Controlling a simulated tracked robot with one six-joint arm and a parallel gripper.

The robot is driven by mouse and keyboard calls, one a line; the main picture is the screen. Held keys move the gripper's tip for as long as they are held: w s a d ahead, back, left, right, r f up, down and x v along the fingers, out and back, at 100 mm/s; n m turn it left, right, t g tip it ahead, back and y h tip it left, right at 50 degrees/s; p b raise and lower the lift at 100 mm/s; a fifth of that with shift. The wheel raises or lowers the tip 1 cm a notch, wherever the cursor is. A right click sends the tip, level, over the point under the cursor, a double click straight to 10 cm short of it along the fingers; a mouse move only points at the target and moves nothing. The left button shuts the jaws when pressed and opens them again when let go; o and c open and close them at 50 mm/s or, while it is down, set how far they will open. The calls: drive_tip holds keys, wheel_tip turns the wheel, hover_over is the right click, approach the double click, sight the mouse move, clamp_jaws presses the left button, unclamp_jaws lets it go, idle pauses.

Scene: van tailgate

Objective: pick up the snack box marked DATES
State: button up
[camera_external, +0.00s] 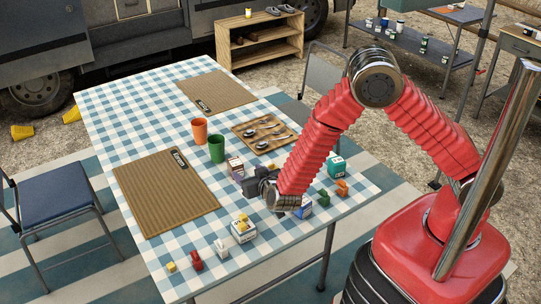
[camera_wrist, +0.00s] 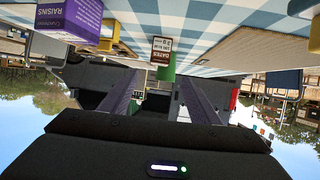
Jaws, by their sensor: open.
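The snack box marked DATES (camera_wrist: 161,47), brown and white, stands upside down in the inverted wrist view, on the checked cloth ahead of my gripper. It appears to be the small white and brown box (camera_external: 235,166) beside the green cup (camera_external: 216,149) in the external view. My gripper (camera_external: 251,186) is low over the table, just in front of that box. In the wrist view its two fingers (camera_wrist: 160,97) are apart with nothing seen held between them. The box lies beyond the fingertips, roughly centred between them.
A purple RAISINS box (camera_wrist: 68,17) is close at one side in the wrist view. An orange cup (camera_external: 199,131) and a cutlery tray (camera_external: 240,127) stand behind the gripper. A teal box (camera_external: 335,169), a white and yellow box (camera_external: 243,230) and several small blocks lie nearby.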

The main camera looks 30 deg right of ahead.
sight(236, 164)
drive_tip(key=shift+x, duration=4.35)
drive_tip(key=shift+x, duration=2.6)
drive_tip(key=shift+d, duration=0.1)
drive_tip(key=shift+c, duration=0.3)
drive_tip(key=c, duration=1.1)
wheel_tip(236, 164, up, 10)
drive_tip(key=shift+f, duration=0.1)
